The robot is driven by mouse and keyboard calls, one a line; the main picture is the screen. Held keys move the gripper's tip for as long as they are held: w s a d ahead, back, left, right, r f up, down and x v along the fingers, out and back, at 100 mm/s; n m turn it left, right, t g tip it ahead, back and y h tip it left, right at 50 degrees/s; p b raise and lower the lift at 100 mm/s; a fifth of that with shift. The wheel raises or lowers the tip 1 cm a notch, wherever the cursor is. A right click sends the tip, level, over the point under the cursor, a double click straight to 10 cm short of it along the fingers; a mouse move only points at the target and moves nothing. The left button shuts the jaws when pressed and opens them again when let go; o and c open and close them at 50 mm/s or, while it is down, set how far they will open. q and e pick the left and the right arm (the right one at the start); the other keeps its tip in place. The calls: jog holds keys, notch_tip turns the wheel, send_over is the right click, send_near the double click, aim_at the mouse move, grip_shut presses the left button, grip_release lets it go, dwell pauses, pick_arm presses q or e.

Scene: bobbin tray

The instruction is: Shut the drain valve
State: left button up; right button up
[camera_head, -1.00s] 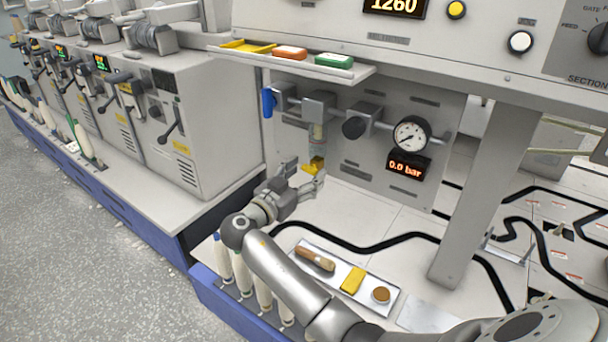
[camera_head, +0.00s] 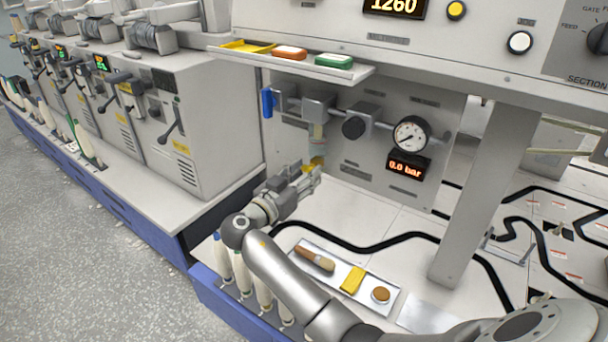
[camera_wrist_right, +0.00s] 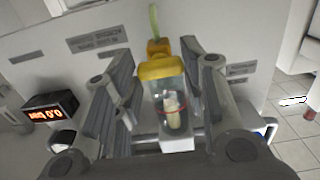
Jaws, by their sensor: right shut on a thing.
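The yellow drain valve (camera_head: 317,162) sits at the bottom of the clear filter bowl (camera_head: 316,138), under the pipe on the grey panel. My right gripper (camera_head: 313,176) is at the valve and shut on it, covering most of it in the head view. In the right wrist view, which looks upside down, the yellow valve (camera_wrist_right: 160,68) lies between the gripper's fingers (camera_wrist_right: 160,72). The clear bowl (camera_wrist_right: 172,100) has a red line and a pale element inside. The finger contact itself is hard to see. My left gripper is not in view.
A blue handle (camera_head: 267,102), a dark knob (camera_head: 353,128) and a gauge (camera_head: 411,134) are along the pipe. A 0.0 bar display (camera_head: 408,166) is below the gauge. A tray (camera_head: 392,304) with tools lies on the deck. A shelf (camera_head: 355,75) overhangs the panel.

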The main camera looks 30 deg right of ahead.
jog(key=o, duration=1)
jog(key=shift+a, duration=0.1)
jog(key=v, duration=1.2)
